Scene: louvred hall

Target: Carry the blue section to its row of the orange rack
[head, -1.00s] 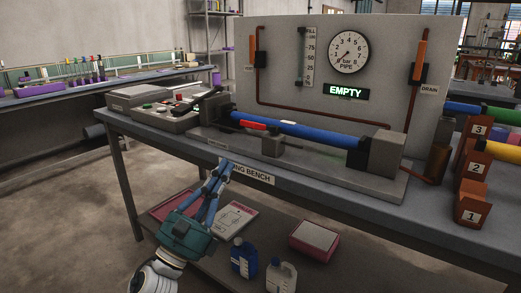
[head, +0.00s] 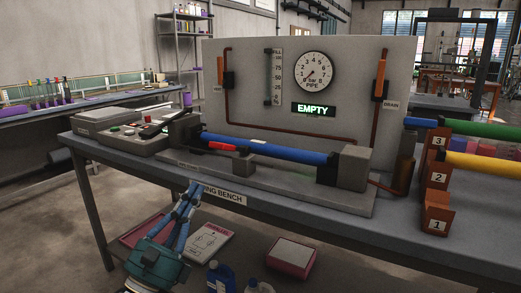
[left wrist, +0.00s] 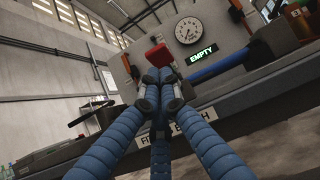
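The blue section (head: 285,152) is a long blue tube lying on the bench's grey rig, between a block at its left end and a grey block (head: 354,168) at its right. The orange rack (head: 437,215) stands at the bench's right, with steps marked 1, 2 and 3. My left gripper (head: 188,188) is in front of the bench's front edge, below and left of the blue section, apart from it. Its blue fingers converge at the tips with nothing visible between them, also in the left wrist view (left wrist: 160,90). My right gripper is out of view.
Yellow (head: 485,166) and green (head: 485,130) tubes lie at the rack's upper steps, with a short blue piece (head: 420,122) at the top. A panel (head: 245,100) stands behind, its display reading EMPTY. Bottles and boxes sit on the lower shelf.

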